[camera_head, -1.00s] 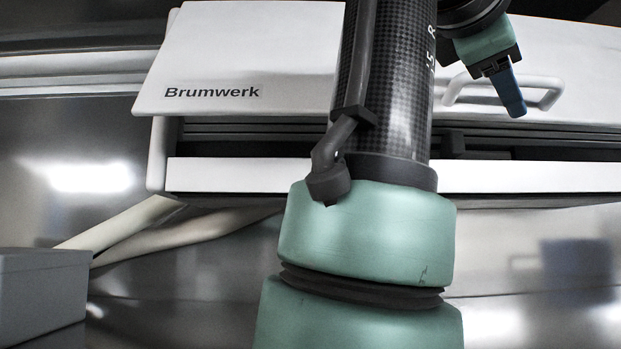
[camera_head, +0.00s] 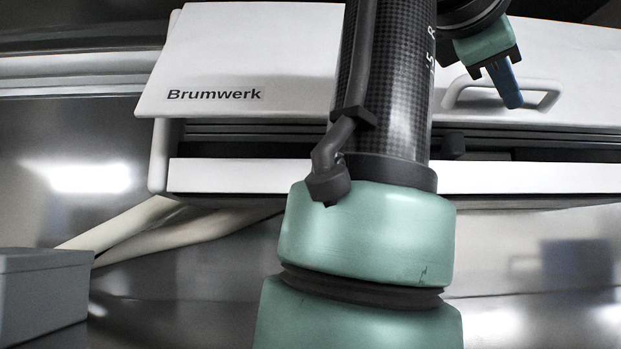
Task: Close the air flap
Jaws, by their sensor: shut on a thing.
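The air flap (camera_head: 290,60) is a white panel marked "Brumwerk" on the front of the white unit. It stands out and raised, with a dark slatted opening (camera_head: 250,130) showing below its lower edge. A white bar handle (camera_head: 545,97) sits on the flap at the right. My gripper (camera_head: 510,90), with a blue finger, is at this handle, shut on it. The finger crosses the bar. The second finger is not clearly seen. My arm covers the middle of the flap.
A white lower ledge (camera_head: 240,175) runs under the opening. Pale pipes (camera_head: 150,225) run below the unit at the left. A grey box (camera_head: 40,285) stands at the lower left. The wall behind is shiny metal.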

